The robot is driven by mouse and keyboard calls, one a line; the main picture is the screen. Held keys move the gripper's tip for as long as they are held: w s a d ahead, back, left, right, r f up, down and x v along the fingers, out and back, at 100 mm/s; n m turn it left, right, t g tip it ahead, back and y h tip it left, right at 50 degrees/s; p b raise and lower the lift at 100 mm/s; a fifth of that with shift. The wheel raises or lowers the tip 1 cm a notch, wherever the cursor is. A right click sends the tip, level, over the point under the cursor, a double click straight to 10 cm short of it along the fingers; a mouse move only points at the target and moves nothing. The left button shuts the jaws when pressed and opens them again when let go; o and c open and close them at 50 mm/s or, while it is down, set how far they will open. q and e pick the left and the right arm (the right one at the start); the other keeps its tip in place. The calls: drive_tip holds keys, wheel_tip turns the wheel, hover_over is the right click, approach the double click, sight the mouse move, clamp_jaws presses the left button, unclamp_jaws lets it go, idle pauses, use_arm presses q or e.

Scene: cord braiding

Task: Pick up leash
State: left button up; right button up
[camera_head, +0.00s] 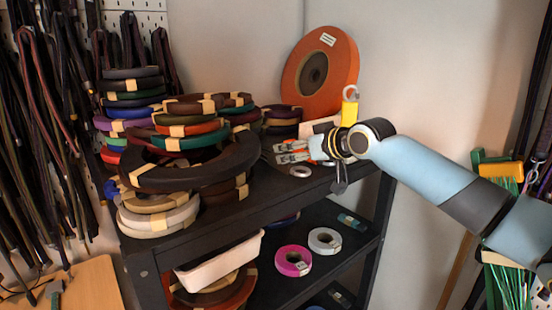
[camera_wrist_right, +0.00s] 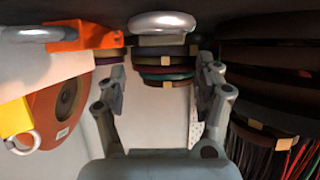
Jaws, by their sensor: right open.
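My right gripper (camera_head: 291,152) reaches in from the right over the top of the black shelf (camera_head: 262,200). It is open, with nothing between its fingers. In the right wrist view the fingers (camera_wrist_right: 160,85) stand apart, with a silver ring (camera_wrist_right: 162,22) beyond them near the top edge. This seems to be the pale ring (camera_head: 300,171) lying on the shelf just below the gripper in the head view. Long dark leash-like straps (camera_head: 60,120) hang on the left wall, well away from the gripper. I cannot tell which item is the leash. My left gripper is not in view.
Stacked strap coils (camera_head: 200,172) fill the shelf left of the gripper. A large orange roll (camera_head: 338,65) stands behind, near a yellow piece with a metal hook (camera_head: 349,110). A pink roll (camera_head: 293,261) and a white bin (camera_head: 220,262) sit lower. Green cords (camera_head: 505,285) hang right.

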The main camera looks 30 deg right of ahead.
sight(278, 154)
drive_tip(key=shift+x, duration=0.85)
drive_tip(key=p+x, duration=0.1)
drive_tip(key=x, duration=0.3)
drive_tip(key=shift+a+f, duration=0.15)
drive_tip(key=shift+f, duration=0.15)
drive_tip(key=shift+w+f, duration=0.2)
drive_tip(key=shift+w, duration=0.3)
drive_tip(key=shift+s, duration=0.1)
drive_tip(key=shift+c, duration=0.9)
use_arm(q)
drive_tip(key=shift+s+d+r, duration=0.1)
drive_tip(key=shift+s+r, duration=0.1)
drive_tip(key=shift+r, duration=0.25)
use_arm(e)
drive_tip(key=c, duration=1.2)
